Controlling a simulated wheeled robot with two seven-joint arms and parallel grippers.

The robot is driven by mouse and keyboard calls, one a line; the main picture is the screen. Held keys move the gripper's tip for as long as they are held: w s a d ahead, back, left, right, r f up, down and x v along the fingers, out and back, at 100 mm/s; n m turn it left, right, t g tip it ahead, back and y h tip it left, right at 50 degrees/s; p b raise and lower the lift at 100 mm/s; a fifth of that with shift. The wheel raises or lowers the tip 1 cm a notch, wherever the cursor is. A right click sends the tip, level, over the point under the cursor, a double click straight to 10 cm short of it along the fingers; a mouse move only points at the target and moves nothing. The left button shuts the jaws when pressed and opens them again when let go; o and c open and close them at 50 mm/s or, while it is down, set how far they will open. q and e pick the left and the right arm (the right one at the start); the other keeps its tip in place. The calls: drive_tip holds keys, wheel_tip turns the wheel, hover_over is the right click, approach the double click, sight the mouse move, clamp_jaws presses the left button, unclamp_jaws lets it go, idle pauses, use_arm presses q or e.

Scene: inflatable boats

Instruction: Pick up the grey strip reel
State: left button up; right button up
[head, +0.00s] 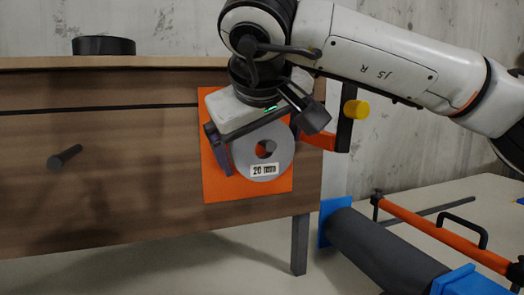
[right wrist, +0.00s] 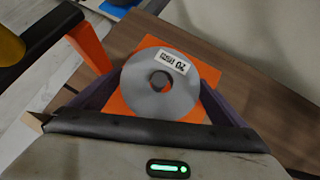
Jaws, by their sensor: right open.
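The grey strip reel (head: 281,160) is a flat disc with a centre hole and a white "20 mm" label. It hangs against an orange panel (head: 216,187) on the wooden front. It also shows in the right wrist view (right wrist: 147,101). My right gripper (head: 258,150) is open around the reel, with one dark finger at each side. In the right wrist view the fingers (right wrist: 160,103) flank the disc; I cannot tell whether they touch it. The gripper body covers the reel's upper left in the head view. My left gripper is not in view.
A dark knob (head: 65,157) sticks out of the wooden front (head: 120,200) at the left. A black round object (head: 104,46) stands on top. Right of the panel are an orange bracket with a yellow knob (head: 356,109). A dark roll (head: 385,250) lies at the lower right.

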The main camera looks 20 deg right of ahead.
drive_tip(key=c, duration=1.2)
drive_tip(key=shift+c, duration=0.4)
drive_tip(key=shift+r, duration=0.1)
drive_tip(key=shift+r, duration=0.45)
drive_tip(key=s, duration=1.8)
drive_tip(key=shift+d+r, duration=0.2)
drive_tip(key=shift+d, duration=0.1)
